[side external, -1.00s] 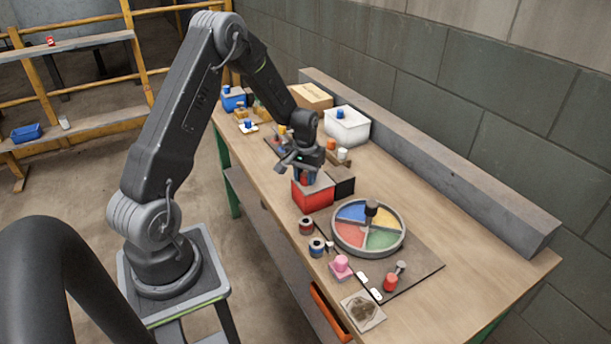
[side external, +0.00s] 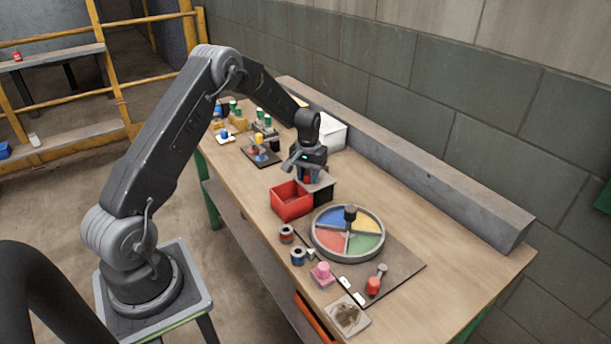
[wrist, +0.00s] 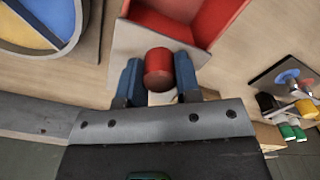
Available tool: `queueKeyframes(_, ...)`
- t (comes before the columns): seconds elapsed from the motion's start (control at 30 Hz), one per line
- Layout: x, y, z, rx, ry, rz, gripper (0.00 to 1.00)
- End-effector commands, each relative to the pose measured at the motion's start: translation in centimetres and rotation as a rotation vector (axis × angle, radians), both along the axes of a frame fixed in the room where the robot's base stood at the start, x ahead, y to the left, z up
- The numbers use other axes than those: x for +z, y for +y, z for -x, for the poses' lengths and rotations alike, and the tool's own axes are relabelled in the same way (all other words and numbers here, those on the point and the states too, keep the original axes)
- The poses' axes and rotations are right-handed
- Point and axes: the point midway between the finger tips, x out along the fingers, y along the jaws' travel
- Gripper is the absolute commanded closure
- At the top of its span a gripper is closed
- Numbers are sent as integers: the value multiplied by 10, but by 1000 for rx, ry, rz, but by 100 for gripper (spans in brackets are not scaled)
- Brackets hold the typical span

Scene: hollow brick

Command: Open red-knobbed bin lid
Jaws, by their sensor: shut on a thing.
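The red bin (side external: 287,206) stands near the middle of the table, and its open inside shows in the side view. Its pale grey lid (side external: 322,186) is off to the right of the bin, over a dark block. My gripper (side external: 308,176) is above the lid. In the wrist view my gripper (wrist: 158,86) has its blue fingers on either side of the red knob (wrist: 158,66), shut on it. The pale lid (wrist: 138,42) lies beneath the knob, and the red bin (wrist: 222,22) shows beside it with part of its inside exposed.
A round tray (side external: 318,248) with coloured sectors sits in front of the bin. Small spools (side external: 297,256) and a pink piece (side external: 322,273) lie near the front edge. A white box (side external: 330,133) stands behind my gripper. A grey ledge (side external: 420,175) runs along the wall.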

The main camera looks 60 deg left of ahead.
Motion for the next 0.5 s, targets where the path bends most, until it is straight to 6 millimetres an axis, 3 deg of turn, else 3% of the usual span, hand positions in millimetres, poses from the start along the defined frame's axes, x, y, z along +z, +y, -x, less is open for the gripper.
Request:
queueKeyframes(0.03,0,0,0,0,-1,-1,100)
queueKeyframes(0.07,0,0,0,0,-1,-1,68)
queueKeyframes(0.1,0,0,0,0,-1,-1,64)
queueKeyframes(0.33,0,0,0,0,-1,-1,43)
queueKeyframes(0.5,0,0,0,0,-1,-1,43)
